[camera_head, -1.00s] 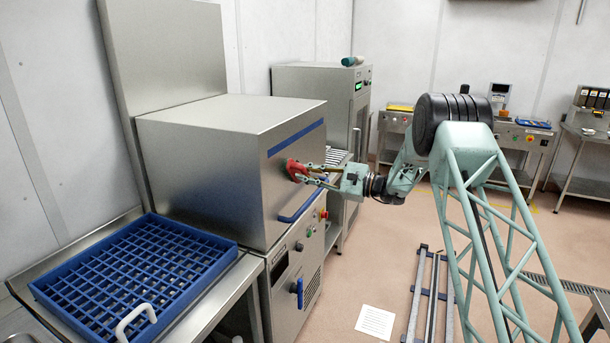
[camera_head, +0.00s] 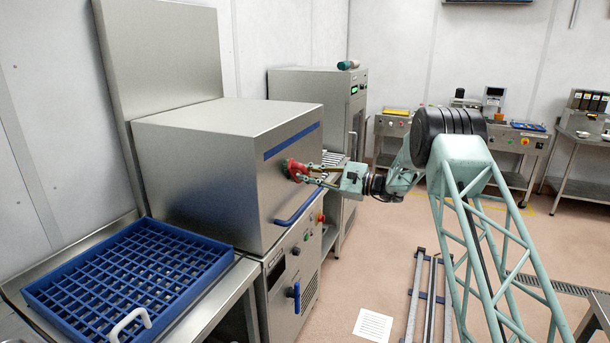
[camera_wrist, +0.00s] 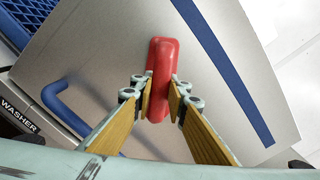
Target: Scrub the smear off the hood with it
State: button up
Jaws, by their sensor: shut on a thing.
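The hood (camera_head: 240,165) is a large steel box with a blue stripe and a blue bar handle on its front face. My gripper (camera_head: 305,174) is at that front face, between stripe and handle. It is shut on a red, rounded scrubber (camera_head: 293,169). In the wrist view the red scrubber (camera_wrist: 161,78) sits between my two fingertips, against or very close to the hood's front (camera_wrist: 110,60). I see no smear in either view; the scrubber and fingers hide part of the face.
The blue handle (camera_head: 300,208) juts out just below my gripper. A blue rack (camera_head: 130,270) with a white-handled item (camera_head: 130,322) lies on the left bench. A steel cabinet (camera_head: 310,82) stands behind the hood. Floor rails (camera_head: 428,300) run beneath my arm.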

jog(key=shift+w, duration=0.1)
jog(key=shift+w+d+b, duration=0.2)
jog(key=shift+w, duration=0.6)
jog(key=shift+w+d+b, duration=0.2)
jog(key=shift+w, duration=0.6)
jog(key=shift+w, duration=0.15)
jog(key=shift+w+d, duration=0.3)
jog(key=shift+w, duration=0.45)
jog(key=shift+w+d, duration=0.3)
jog(key=shift+w, duration=0.45)
jog(key=shift+b, duration=0.5)
jog(key=shift+a, duration=0.15)
jog(key=shift+s+a+b, duration=0.25)
jog(key=shift+s+b, duration=0.2)
jog(key=shift+s, duration=0.4)
jog(key=shift+s+a+b, duration=0.25)
jog(key=shift+s+b, duration=0.15)
jog(key=shift+s, duration=0.45)
